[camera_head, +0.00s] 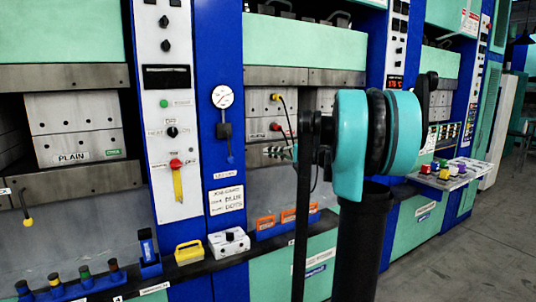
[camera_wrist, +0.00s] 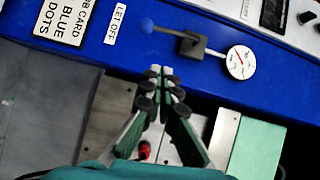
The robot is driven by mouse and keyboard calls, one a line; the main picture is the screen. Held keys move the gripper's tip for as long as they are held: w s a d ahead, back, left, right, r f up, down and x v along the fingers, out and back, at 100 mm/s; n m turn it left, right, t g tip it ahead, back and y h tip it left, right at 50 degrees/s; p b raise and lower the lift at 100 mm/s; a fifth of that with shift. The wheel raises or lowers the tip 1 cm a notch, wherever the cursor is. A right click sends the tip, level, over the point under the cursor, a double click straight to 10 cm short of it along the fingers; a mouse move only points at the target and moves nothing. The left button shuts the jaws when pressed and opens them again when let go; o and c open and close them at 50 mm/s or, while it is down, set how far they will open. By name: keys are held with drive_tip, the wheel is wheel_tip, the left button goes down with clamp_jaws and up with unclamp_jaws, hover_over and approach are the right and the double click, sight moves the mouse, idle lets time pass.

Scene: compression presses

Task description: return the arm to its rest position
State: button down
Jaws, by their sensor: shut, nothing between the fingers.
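My gripper (camera_wrist: 160,72) shows in the wrist view with its fingertips together and nothing between them. In the head view my gripper (camera_head: 268,151) is a small part at the end of my arm, pointing left in front of the press. My teal and black arm (camera_head: 405,130) stands raised in the middle right of the head view and hides part of the presses behind it. In the wrist view the fingertips overlap the edge of a blue panel (camera_wrist: 90,60); the distance to it cannot be told.
A round gauge (camera_head: 222,97) and a lever with a blue ball (camera_head: 230,158) are on the blue column left of my gripper. Open floor (camera_head: 470,245) is at the right.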

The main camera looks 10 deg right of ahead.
drive_tip(key=s+a+f+n+g+h, duration=0.2)
drive_tip(key=s+a+f+h, duration=0.15)
drive_tip(key=s+f, duration=0.5)
drive_tip(key=s+a+f+n+g+h, duration=0.15)
drive_tip(key=s+a+f+g, duration=0.35)
drive_tip(key=f, duration=0.6)
drive_tip(key=s+d+f+n+h, duration=0.2)
drive_tip(key=s+d+f+h, duration=0.2)
drive_tip(key=s+f, duration=0.55)
drive_tip(key=s+d+f+n+h, duration=0.1)
drive_tip(key=s+d+f+h, duration=0.35)
drive_tip(key=s+f, duration=0.45)
drive_tip(key=w+a+r+m+t+y, duration=0.1)
drive_tip(key=w+a+r+m+y, duration=0.2)
drive_tip(key=w+r, duration=0.55)
drive_tip(key=w+a+r+m+t+y, duration=0.1)
drive_tip(key=w+a+r+y, duration=0.3)
drive_tip(key=w+r, duration=0.45)
drive_tip(key=w+d+r+m+t+y, duration=0.1)
drive_tip(key=w+d+r+t+y, duration=0.25)
drive_tip(key=w+r, duration=0.6)
drive_tip(key=w+d+r+m+t+y, duration=0.2)
drive_tip(key=w+d+r+y, duration=0.3)
drive_tip(key=r, duration=0.7)
drive_tip(key=w+a+h, duration=0.2)
drive_tip(key=w+a, duration=0.4)
drive_tip(key=a, duration=0.6)
drive_tip(key=shift+w+a+f, duration=0.25)
drive_tip(key=shift+f, duration=0.15)
drive_tip(key=shift+g, duration=0.25)
